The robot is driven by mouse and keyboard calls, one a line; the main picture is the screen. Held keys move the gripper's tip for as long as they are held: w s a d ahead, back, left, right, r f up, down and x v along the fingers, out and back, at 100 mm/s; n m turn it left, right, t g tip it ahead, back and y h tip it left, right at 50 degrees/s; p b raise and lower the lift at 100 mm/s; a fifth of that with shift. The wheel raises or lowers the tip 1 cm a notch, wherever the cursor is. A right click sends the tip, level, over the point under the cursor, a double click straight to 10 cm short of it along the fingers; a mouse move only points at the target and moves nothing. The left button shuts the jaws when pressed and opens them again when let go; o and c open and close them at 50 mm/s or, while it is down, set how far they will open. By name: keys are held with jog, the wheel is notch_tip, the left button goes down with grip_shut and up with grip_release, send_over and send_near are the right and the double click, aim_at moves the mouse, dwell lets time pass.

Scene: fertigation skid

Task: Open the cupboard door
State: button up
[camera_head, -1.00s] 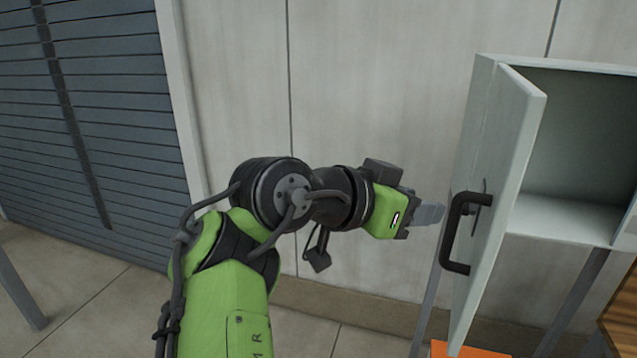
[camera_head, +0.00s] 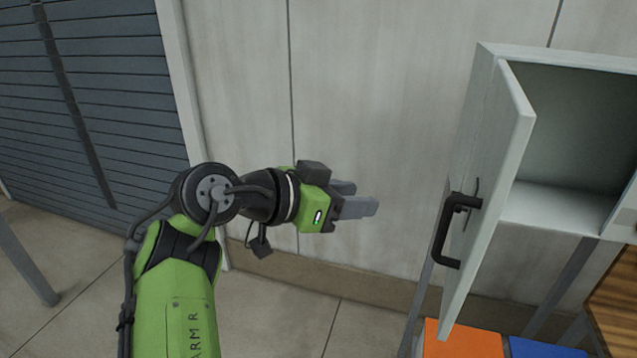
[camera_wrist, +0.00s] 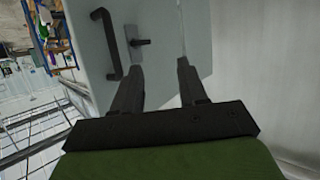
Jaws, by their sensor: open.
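The cupboard (camera_head: 567,202) stands at the right in the head view, and its pale door (camera_head: 490,170) is swung wide open to the left. The inside that shows looks empty. A black bar handle (camera_head: 443,232) is on the door's outer face, beside a small dark latch plate. My gripper (camera_head: 361,197) is open and empty, to the left of the handle, with a clear gap to it. In the wrist view the door (camera_wrist: 90,60) and handle (camera_wrist: 108,45) lie beyond the fingers (camera_wrist: 158,85), with the handle left of them.
An orange box (camera_head: 462,342) and a blue box (camera_head: 545,349) are below the cupboard. A wooden surface (camera_head: 615,305) is at the right edge. A panelled wall (camera_head: 380,100) is behind, with a slatted grey shutter (camera_head: 90,90) at left.

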jog(key=a, duration=0.4)
jog(key=shift+w+a+p, duration=0.35)
jog(key=shift+w+p, duration=0.05)
jog(key=shift+d, duration=0.15)
